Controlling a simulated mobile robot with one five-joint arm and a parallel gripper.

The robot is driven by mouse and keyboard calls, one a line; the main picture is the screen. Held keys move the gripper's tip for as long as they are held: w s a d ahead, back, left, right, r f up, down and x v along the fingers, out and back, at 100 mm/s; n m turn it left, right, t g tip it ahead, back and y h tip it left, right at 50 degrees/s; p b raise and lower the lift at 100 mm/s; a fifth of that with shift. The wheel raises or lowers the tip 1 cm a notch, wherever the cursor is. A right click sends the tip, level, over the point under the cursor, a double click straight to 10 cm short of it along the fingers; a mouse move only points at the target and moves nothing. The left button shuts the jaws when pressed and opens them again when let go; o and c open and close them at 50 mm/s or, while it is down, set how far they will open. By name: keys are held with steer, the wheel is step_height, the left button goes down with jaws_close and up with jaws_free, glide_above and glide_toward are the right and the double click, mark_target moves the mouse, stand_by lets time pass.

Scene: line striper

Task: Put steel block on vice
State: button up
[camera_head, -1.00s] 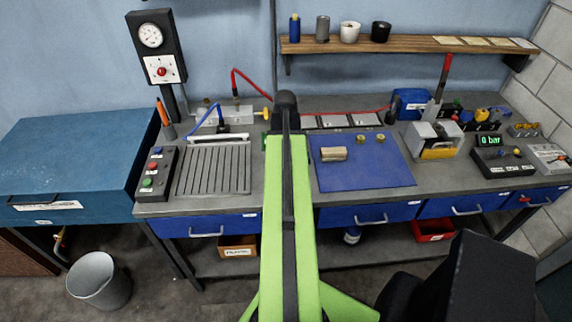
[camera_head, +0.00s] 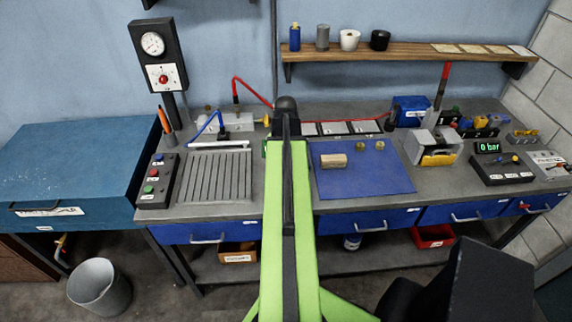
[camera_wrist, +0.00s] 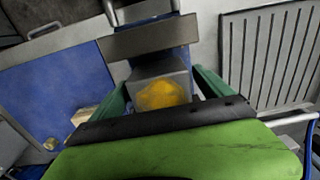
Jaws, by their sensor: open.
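My gripper (camera_wrist: 161,82) shows in the wrist view as two dark green fingers, spread apart. A grey block-like body with a yellow patch (camera_wrist: 160,92) shows between them; I cannot tell whether it is the steel block or whether the fingers touch it. In the head view my green arm hides the gripper and this spot. A tan-grey block (camera_head: 333,160) lies on the blue mat; it also shows at the left in the wrist view (camera_wrist: 84,115). A grey and yellow device (camera_head: 433,146), possibly the vice, stands right of the mat.
The blue mat (camera_head: 365,180) also holds two small brass pieces (camera_head: 369,146). A grooved plate (camera_head: 212,178) and a button box (camera_head: 156,180) lie left of my arm. A gauge stand (camera_head: 160,60) and hoses are behind. Control boxes (camera_head: 497,168) crowd the right end.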

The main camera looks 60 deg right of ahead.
step_height(320, 180, up, 11)
steer(key=p, duration=1)
steer(key=shift+r, duration=0.2)
steer(key=shift+f, duration=0.1)
steer(key=w+a+n, duration=0.3)
steer(key=w+a, duration=0.6)
steer(key=a, duration=0.4)
steer(key=w+a+n, duration=0.3)
steer(key=w+a, duration=0.7)
steer(key=a, duration=0.3)
steer(key=w+a+n, duration=0.2)
steer(key=a+n, duration=0.2)
steer(key=a, duration=2)
steer(key=shift+w+n, duration=0.35)
steer(key=shift+n, duration=0.05)
